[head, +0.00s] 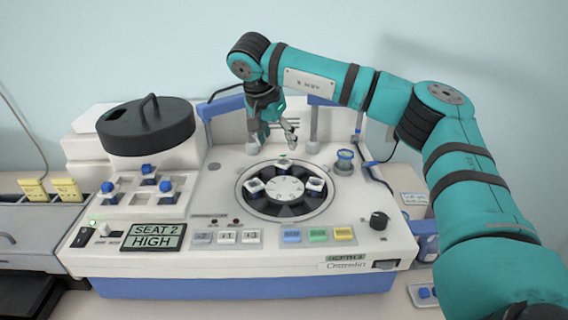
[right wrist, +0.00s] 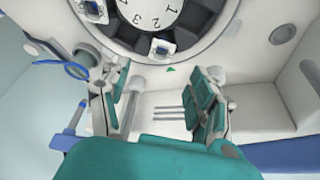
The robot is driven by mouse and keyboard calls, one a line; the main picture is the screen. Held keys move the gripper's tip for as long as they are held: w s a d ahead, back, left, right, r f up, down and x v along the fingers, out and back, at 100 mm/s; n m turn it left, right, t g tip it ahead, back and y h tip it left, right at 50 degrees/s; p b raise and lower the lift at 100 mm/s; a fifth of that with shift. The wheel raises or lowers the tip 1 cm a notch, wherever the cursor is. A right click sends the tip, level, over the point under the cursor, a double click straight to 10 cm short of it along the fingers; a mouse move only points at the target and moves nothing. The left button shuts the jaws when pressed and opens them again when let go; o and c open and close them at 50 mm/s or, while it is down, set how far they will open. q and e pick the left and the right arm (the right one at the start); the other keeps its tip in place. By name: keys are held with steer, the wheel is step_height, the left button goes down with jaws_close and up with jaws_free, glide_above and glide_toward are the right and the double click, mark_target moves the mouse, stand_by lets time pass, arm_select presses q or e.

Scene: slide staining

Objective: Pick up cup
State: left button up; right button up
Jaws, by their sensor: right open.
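I cannot tell for sure which piece is the cup. Small white square pieces with dark or blue centres sit around the dial, one at its left (head: 255,185), one at its back (head: 284,164) and one at its right (head: 315,186). My right gripper (head: 278,138) is open and empty above the back of the dial. In the right wrist view its spread fingers (right wrist: 162,100) have nothing between them, and a square piece (right wrist: 162,47) lies beyond them. My left gripper is not in view.
The numbered dial (head: 284,189) is set in a white machine (head: 200,210). A black lidded drum (head: 146,128) stands at the left, with several blue-topped pieces (head: 148,171) in front. Blue rails and posts (head: 314,130) rise behind the dial. A black knob (head: 378,221) is at the right.

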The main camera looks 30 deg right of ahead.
mark_target(283, 160)
steer(key=p+x, duration=0.1)
steer(key=x, duration=0.3)
steer(key=shift+w+f, duration=0.1)
steer(key=shift+f, duration=0.05)
steer(key=p+x, duration=0.2)
steer(key=x, duration=0.1)
steer(key=shift+d+f, duration=0.1)
steer(key=shift+f, duration=0.25)
steer(key=shift+w+d+f, duration=0.1)
steer(key=shift+f, duration=0.25)
steer(key=c, duration=0.3)
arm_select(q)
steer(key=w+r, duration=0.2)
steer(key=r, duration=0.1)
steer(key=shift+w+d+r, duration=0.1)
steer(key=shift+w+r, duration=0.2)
arm_select(e)
steer(key=c, duration=0.7)
